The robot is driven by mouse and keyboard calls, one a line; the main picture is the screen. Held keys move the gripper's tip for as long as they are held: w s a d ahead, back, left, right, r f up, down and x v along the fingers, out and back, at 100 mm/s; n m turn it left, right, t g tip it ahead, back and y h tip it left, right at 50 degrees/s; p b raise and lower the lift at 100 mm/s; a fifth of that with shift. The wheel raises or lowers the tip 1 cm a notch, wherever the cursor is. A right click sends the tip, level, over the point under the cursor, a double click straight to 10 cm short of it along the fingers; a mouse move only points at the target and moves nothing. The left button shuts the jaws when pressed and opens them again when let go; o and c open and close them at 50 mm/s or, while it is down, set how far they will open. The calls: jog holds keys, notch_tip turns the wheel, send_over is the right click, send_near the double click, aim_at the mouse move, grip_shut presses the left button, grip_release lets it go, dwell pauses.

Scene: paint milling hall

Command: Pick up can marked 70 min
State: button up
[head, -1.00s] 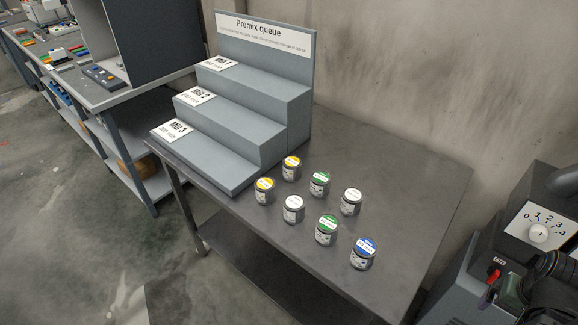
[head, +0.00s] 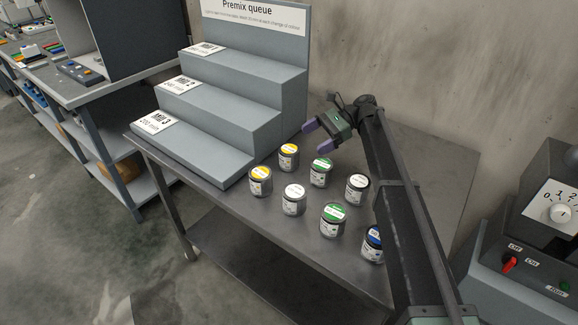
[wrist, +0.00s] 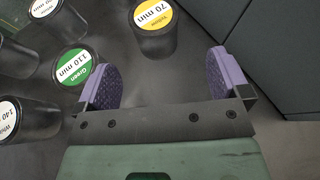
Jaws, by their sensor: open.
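The can marked 70 min shows in the wrist view (wrist: 155,22), with a yellow and white lid reading Yellow. My gripper (head: 317,124) is above the table, behind and a little right of that can. Its purple fingers are apart and empty, and the gap also shows in the wrist view (wrist: 160,78).
A green can marked 110 min (wrist: 72,68) stands beside the left finger in the wrist view. Other cans, including another yellow one (head: 260,181), stand close by on the table. The grey stepped rack (head: 225,120) is at left; the wall is behind.

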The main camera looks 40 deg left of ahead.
aim_at(292, 148)
jog(key=shift+s+a+r+g+h, duration=0.3)
jog(key=shift+s+a+r+h, duration=0.35)
jog(key=shift+s, duration=0.3)
jog(key=shift+s+a+f, duration=0.1)
jog(key=shift+s+f, duration=0.2)
jog(key=shift+s, duration=0.05)
jog(key=b+x, duration=0.3)
jog(key=x, duration=0.4)
jog(key=shift+w+r, duration=0.1)
jog(key=shift+r, duration=0.05)
jog(key=c, duration=1.1)
